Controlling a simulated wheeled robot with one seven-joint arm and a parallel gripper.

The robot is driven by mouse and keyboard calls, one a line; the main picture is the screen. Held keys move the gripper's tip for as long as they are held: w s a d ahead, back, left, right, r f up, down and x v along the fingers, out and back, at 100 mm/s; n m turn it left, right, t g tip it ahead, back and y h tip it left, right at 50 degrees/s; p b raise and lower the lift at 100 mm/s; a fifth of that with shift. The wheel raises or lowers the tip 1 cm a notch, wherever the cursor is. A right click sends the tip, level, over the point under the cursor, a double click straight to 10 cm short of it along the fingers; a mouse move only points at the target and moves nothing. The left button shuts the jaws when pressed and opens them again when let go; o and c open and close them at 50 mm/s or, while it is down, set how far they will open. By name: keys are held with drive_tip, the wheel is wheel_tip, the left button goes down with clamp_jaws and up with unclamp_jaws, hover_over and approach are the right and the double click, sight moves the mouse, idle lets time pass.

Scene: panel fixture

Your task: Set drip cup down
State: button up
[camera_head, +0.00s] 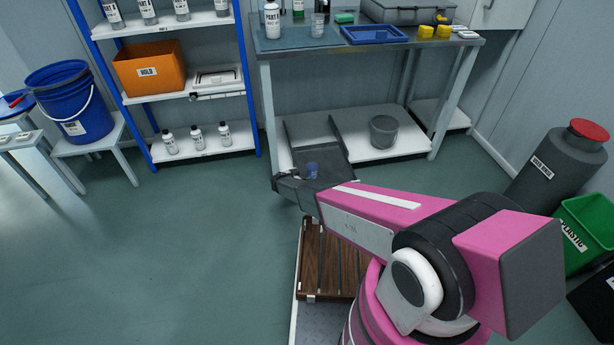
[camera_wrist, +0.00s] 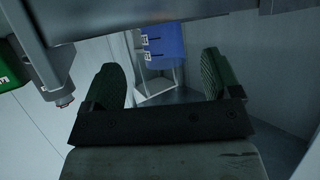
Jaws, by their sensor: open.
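My gripper (camera_head: 311,181) is at the end of my pink arm, low in front of the workbench. In the wrist view the two dark green fingers of my gripper (camera_wrist: 159,68) stand wide apart, with nothing held between them. I cannot pick out the drip cup for certain. A grey open-topped pail (camera_head: 383,131) stands upright on the bench's lower shelf, right of my gripper and apart from it. A small clear cup (camera_head: 318,26) stands on the bench top.
The workbench (camera_head: 410,44) carries a blue tray (camera_head: 374,35), a white bottle (camera_head: 272,20) and yellow blocks. A blue-framed rack holds an orange bin (camera_head: 150,68). A blue bucket (camera_head: 70,105) stands left. A grey cylinder (camera_head: 560,165) and green bin (camera_head: 588,232) stand right.

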drive_tip(key=s+d+r+n+g, duration=0.1)
drive_tip(key=s+d+r+g, duration=0.4)
drive_tip(key=d+r, duration=0.55)
drive_tip(key=s+d+r+n+g, duration=0.1)
drive_tip(key=s+d+r+g, duration=0.1)
drive_tip(key=s+d+r, duration=0.7)
drive_tip(key=s+d+r+n+g+y, duration=0.1)
drive_tip(key=s+d+r+n+y, duration=0.2)
drive_tip(key=s+r, duration=0.4)
drive_tip(key=s+d+r+n+g+y, duration=0.2)
drive_tip(key=s+d+r+y, duration=0.2)
drive_tip(key=r, duration=0.8)
drive_tip(key=s+d, duration=0.2)
drive_tip(key=shift+s+d+n+y, duration=0.35)
drive_tip(key=shift+d+n+y, duration=0.05)
drive_tip(key=shift+f, duration=0.1)
